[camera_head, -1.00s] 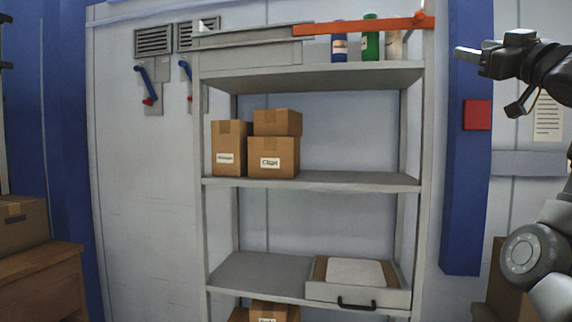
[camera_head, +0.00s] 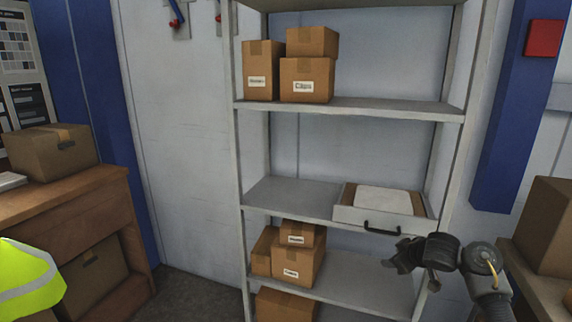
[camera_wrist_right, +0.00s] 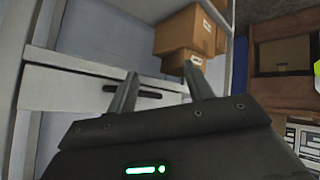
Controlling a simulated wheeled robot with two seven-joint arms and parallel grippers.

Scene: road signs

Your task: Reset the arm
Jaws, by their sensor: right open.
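My right gripper (camera_head: 396,262) is at the lower right in the head view, in front of the shelf unit and just below the open-topped drawer box (camera_head: 376,218) with a dark handle. In the right wrist view its two fingers (camera_wrist_right: 160,88) are spread with nothing between them. The drawer box (camera_wrist_right: 70,92) and its handle lie beyond the fingers there; one finger covers part of the handle. I cannot tell whether the fingers touch it. My left gripper is not in view.
The grey shelf unit (camera_head: 350,109) holds cardboard boxes (camera_head: 306,80) on an upper shelf and more boxes (camera_head: 297,262) lower down. A wooden desk (camera_head: 70,205) with a box (camera_head: 52,152) stands at left. A high-visibility vest (camera_head: 28,280) shows at lower left. Another box (camera_head: 548,225) is at right.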

